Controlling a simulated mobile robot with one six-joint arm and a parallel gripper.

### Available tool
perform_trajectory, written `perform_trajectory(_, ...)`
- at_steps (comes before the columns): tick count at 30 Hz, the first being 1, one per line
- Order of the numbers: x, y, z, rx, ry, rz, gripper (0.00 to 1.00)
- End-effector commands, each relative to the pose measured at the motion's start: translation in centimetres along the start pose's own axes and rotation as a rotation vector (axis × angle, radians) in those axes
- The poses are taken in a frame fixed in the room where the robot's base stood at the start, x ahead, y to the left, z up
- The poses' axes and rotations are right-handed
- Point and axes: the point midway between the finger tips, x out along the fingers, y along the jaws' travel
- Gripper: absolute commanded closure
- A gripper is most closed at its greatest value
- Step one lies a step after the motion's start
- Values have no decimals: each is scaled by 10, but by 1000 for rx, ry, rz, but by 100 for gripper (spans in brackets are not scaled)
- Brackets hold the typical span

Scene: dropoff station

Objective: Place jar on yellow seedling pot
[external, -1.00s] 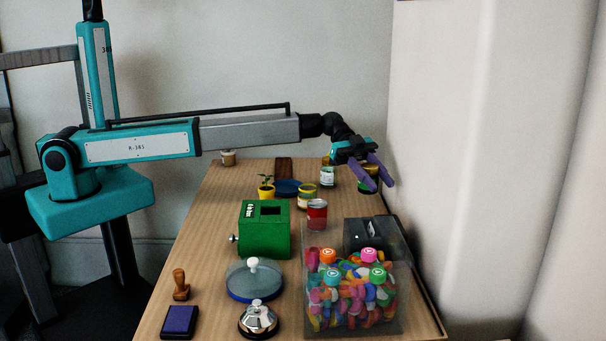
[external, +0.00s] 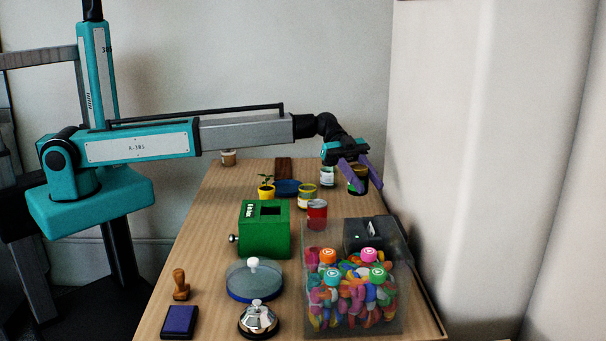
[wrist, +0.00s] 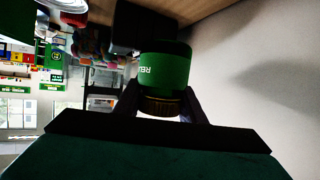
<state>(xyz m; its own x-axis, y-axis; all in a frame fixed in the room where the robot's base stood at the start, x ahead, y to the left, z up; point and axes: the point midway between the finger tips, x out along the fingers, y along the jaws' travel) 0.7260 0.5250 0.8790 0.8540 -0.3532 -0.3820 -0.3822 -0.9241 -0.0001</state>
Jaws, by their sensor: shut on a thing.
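A dark jar with a green label (wrist: 165,70) is held between the purple fingers of my gripper (external: 358,176), and it also shows in the external view (external: 358,186). The jar is above the back right of the table, close to the wall. In the wrist view the fingers (wrist: 160,106) close on the jar's golden-brown end, and the green band faces the camera. The yellow seedling pot (external: 266,192), with a small green plant, stands on the table to the left of my gripper, apart from it.
A blue dish (external: 287,187), a yellow-banded jar (external: 308,198) and a red can (external: 317,212) stand between the pot and my gripper. A pale jar (external: 328,176) is beside my gripper. A green box (external: 264,230) stands in front of the pot.

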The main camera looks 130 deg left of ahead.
Motion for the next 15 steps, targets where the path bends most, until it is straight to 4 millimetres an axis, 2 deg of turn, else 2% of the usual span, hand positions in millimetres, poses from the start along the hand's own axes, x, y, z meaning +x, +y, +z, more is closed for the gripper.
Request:
perform_trajectory(3,-6,21,5,5,0,14,92)
perform_trajectory(15,-34,74,17,14,0,36,93)
